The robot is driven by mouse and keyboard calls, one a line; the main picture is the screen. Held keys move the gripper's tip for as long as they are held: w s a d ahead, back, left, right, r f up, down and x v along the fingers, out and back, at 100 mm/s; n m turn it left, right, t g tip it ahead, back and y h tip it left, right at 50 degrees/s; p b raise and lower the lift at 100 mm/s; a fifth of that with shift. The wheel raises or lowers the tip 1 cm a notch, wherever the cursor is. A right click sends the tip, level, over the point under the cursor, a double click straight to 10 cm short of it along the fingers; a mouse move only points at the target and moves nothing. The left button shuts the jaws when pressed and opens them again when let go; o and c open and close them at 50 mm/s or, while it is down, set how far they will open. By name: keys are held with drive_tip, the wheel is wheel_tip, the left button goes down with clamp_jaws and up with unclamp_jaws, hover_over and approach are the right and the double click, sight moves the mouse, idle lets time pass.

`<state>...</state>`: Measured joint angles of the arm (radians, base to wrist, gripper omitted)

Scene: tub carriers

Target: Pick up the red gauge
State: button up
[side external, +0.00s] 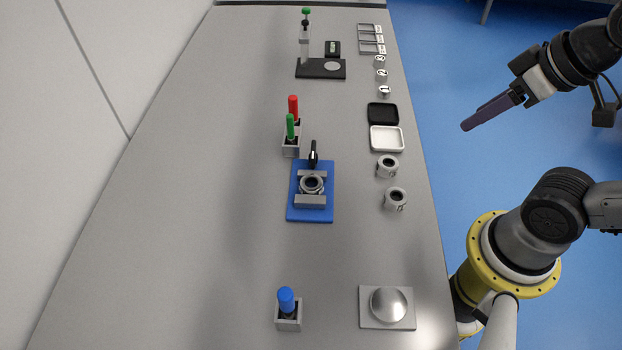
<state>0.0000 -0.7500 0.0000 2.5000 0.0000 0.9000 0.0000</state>
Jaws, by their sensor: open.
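The red gauge (293,107) stands upright near the middle of the grey bench, its red handle up. My gripper (468,125) is off the bench's right edge, well to the right of the red gauge, and points down and left. Its long purple fingers overlap from this side, so the gap between them barely shows. It is open and holds nothing visible.
A blue fixture (296,208) with a ring part and a black lever stands below the holder. Two metal rings (396,199) and an open black-and-white case (386,139) lie right. A blue gauge (286,300) and metal dome (388,304) are near. The bench's left side is clear.

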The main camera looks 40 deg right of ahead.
idle(0.4)
drive_tip(key=shift+o, duration=1)
